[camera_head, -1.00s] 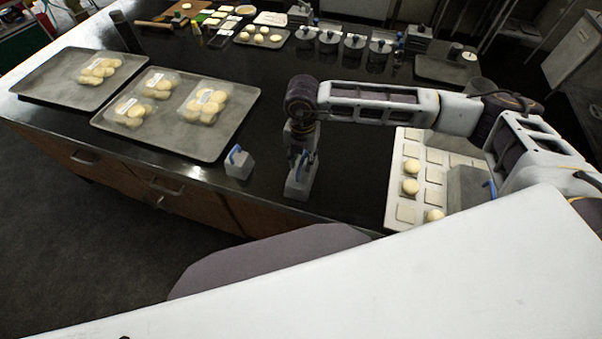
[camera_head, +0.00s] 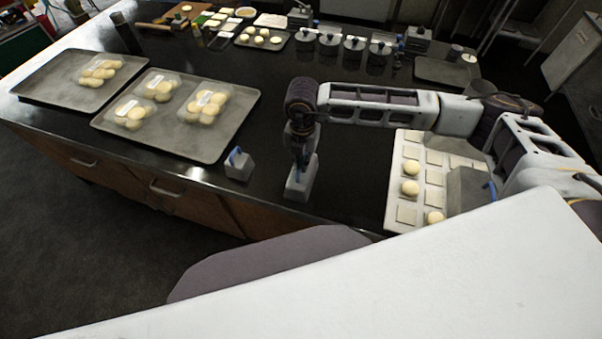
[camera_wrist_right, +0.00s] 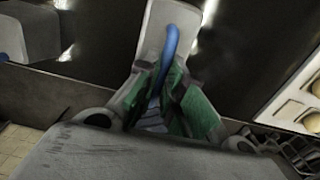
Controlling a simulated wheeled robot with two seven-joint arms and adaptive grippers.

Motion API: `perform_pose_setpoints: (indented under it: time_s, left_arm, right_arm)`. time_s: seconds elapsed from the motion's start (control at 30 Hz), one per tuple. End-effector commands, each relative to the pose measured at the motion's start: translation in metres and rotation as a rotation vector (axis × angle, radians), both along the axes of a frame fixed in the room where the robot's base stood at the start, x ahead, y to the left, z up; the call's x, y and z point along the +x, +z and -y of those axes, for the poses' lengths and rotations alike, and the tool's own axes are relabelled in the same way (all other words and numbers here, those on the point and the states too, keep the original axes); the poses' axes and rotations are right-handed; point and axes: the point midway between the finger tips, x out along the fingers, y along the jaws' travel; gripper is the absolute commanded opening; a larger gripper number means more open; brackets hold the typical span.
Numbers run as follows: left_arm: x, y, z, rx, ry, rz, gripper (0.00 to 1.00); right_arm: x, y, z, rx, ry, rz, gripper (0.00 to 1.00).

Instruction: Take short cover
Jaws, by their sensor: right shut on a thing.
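A light grey cover (camera_head: 301,182) with a blue handle stands near the front edge of the dark counter. My right gripper (camera_head: 299,165) is directly above it and shut on its blue handle. In the right wrist view, the green-padded fingers (camera_wrist_right: 168,88) close around the blue handle (camera_wrist_right: 172,42), and the cover's pale top (camera_wrist_right: 153,28) shows beyond them. The cover appears to rest on the counter; its underside cannot be judged. A smaller grey cover (camera_head: 239,165) with a blue handle stands to its left. My left gripper is not in view.
To the left are metal trays (camera_head: 240,120) with bagged dough balls. To the right, a white board (camera_head: 395,205) holds dough balls and square pieces, with another grey cover (camera_head: 467,190) on it. Lidded metal containers (camera_head: 329,45) line the back. Dark counter lies free behind my gripper.

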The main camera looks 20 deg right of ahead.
Motion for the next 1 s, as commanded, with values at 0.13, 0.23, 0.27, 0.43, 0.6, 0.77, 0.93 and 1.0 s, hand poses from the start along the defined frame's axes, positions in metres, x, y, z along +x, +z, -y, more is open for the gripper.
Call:
perform_pose_setpoints:
  time_s: [0.13, 0.23, 0.27, 0.43, 0.6, 0.77, 0.93, 1.0]
  left_arm:
    - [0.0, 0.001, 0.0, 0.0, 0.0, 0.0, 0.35]
    - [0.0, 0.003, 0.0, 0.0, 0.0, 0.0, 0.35]
    - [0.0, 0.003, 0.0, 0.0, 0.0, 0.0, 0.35]
    - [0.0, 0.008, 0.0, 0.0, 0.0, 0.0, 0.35]
    - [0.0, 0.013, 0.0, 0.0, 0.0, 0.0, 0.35]
    - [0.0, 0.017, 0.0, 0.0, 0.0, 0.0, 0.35]
    - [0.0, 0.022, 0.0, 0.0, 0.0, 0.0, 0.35]
    - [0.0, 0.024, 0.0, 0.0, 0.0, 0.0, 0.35]
  right_arm:
    - [0.0, 0.002, 0.0, 0.0, 0.0, 0.001, 0.0]
    - [0.0, 0.005, 0.0, 0.0, 0.0, 0.001, 0.0]
    - [0.001, 0.007, 0.0, 0.0, 0.0, 0.001, 0.0]
    - [0.001, 0.018, 0.0, 0.001, -0.001, 0.002, 0.0]
    - [0.0, 0.028, 0.0, 0.0, 0.0, 0.001, 0.0]
    - [0.0, 0.037, 0.0, 0.0, 0.0, 0.001, 0.0]
    - [0.0, 0.048, 0.0, 0.002, 0.0, 0.001, 0.0]
    - [0.0, 0.052, 0.0, 0.0, 0.0, 0.001, 0.0]
